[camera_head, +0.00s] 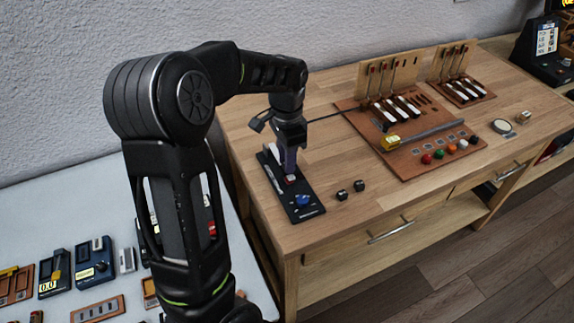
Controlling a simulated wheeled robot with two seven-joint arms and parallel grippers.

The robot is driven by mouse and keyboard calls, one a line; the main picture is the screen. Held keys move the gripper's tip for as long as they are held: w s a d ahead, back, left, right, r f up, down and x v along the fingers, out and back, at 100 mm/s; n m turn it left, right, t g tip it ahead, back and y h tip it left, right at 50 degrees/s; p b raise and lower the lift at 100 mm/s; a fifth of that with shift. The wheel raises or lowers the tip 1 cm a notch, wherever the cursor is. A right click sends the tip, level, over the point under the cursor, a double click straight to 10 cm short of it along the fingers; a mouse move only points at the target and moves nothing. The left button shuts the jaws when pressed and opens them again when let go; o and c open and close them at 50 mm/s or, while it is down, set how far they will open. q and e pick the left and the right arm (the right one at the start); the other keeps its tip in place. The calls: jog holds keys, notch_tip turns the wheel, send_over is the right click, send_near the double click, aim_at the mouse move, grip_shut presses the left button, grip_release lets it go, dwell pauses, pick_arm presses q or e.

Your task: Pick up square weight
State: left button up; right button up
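My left gripper (289,172) points down over a narrow black tray (310,211) on the wooden table. Its fingertips are at a small red and white item (290,179) on the tray; whether they hold it is too small to tell. A blue knob-like piece (302,201) sits near the tray's front end. Two small dark blocks stand to the right of the tray, a left one (341,195) and a right one (359,186). They look squarish, but I cannot tell which thing is the square weight. My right gripper is not in view.
A brown board (410,165) with piano action parts and several coloured pieces lies right of the blocks. A round item (502,126) is at the table's right. A white table (60,225) with small devices is at left. The front strip of wooden table (350,225) is clear.

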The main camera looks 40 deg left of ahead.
pick_arm(q)
grip_shut()
dwell(0.3)
notch_tip(320, 180, up, 10)
jog(key=shift+b, duration=0.45)
dwell(0.6)
